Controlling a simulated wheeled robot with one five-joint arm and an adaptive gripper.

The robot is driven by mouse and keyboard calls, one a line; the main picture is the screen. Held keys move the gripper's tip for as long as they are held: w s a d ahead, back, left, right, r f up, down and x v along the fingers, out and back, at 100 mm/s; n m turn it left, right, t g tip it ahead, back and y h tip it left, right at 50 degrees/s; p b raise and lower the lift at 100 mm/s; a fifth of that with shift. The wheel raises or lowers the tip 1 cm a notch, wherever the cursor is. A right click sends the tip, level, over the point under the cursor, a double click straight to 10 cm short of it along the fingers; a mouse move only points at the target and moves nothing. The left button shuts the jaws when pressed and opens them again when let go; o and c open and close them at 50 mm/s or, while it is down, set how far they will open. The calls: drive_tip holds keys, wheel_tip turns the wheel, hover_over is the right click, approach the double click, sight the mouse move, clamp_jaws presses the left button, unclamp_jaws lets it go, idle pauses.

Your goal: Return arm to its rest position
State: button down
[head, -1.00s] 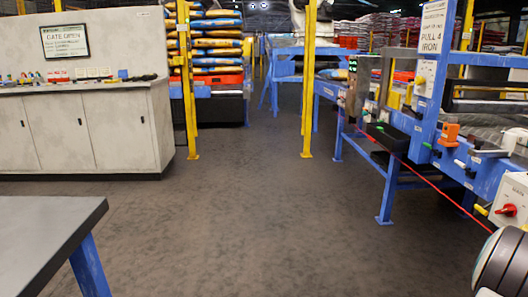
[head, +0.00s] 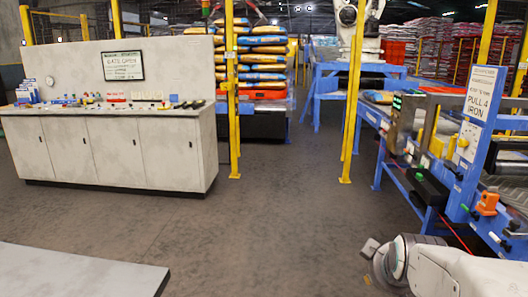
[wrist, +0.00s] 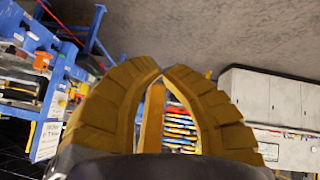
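My gripper (wrist: 161,70) shows in the wrist view with two curved, ridged yellow fingers. Their tips meet at the top, and nothing is visible held between them. A straight yellow bar shows in the gap between the fingers; I cannot tell if it is a third finger or a post behind. In the head view my white arm (head: 450,268) reaches in from the lower right, above the floor near the blue conveyor frame. The fingers cannot be made out in that view.
A grey cabinet (head: 110,150) with a control panel stands left. A grey tabletop (head: 80,272) is at lower left. Yellow posts (head: 352,110) stand ahead, with stacked sacks (head: 262,62) behind. The blue conveyor frame (head: 462,180) with a sign lines the right. Open floor (head: 270,225) lies between.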

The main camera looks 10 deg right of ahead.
drive_tip(key=s+a+r+g+y+p, duration=0.1)
drive_tip(key=s+a+r+g+p, duration=0.1)
drive_tip(key=s+a+r+p, duration=0.2)
drive_tip(key=s+a+r+g+y+p, duration=0.1)
drive_tip(key=s+a+r+p, duration=0.4)
drive_tip(key=s+a, duration=0.6)
drive_tip(key=a+y+p, duration=0.1)
drive_tip(key=p, duration=0.1)
drive_tip(key=shift+s+m+g+y+p, duration=0.2)
drive_tip(key=shift+m+g+y+p, duration=0.1)
drive_tip(key=shift+m+g+p, duration=0.1)
